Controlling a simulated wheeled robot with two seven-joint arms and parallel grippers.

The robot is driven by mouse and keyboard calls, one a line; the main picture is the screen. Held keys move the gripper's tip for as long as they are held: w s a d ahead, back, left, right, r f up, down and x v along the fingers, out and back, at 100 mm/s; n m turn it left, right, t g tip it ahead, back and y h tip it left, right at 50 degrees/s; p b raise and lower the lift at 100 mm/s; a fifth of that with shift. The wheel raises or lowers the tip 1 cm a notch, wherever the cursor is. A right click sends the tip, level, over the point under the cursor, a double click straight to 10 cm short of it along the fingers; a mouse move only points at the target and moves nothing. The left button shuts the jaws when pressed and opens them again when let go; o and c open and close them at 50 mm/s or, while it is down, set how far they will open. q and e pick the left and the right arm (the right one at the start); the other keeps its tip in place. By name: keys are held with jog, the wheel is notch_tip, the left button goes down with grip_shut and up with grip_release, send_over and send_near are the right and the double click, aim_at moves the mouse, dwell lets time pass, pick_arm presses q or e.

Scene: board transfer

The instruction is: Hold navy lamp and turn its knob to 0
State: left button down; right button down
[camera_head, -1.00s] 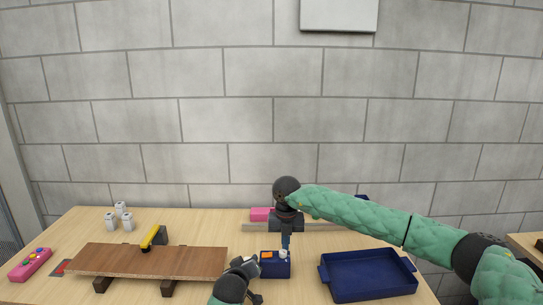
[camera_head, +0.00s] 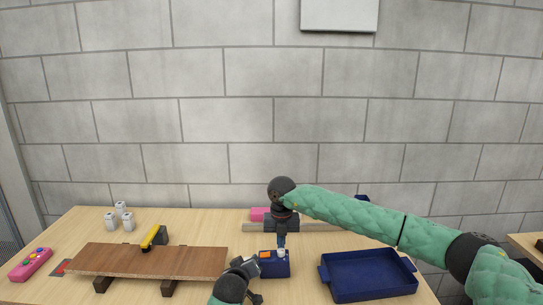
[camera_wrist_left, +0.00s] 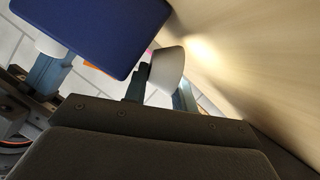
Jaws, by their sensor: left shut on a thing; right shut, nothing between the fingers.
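The navy lamp (camera_head: 275,270) is a small navy box on the table, with an orange patch and a white knob (camera_head: 281,253) on top. Its navy body (camera_wrist_left: 100,30) also fills the upper left of the left wrist view. My left gripper (camera_head: 252,268) is at the box's left side. The knob's marks are too small to read.
A navy tray (camera_head: 368,298) stands right of the lamp. A brown board (camera_head: 150,261) on dark blocks lies to the left, with a yellow-handled tool (camera_head: 149,236) behind it.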

jog(key=shift+a+f, duration=0.1)
jog(key=shift+a, duration=0.05)
dwell(0.3)
jog(key=shift+w+a, duration=0.1)
jog(key=shift+w, duration=0.2)
notch_tip(320, 180, up, 6)
dwell(0.5)
jog(key=d+m, duration=0.1)
jog(key=m, duration=0.1)
jog(key=d+m, duration=0.1)
jog(key=m, duration=0.1)
jog(key=d+r+m, duration=0.1)
jog(key=m, duration=0.1)
jog(key=shift+s+d, duration=0.2)
jog(key=shift+s, duration=0.1)
jog(key=shift+f, duration=3.45)
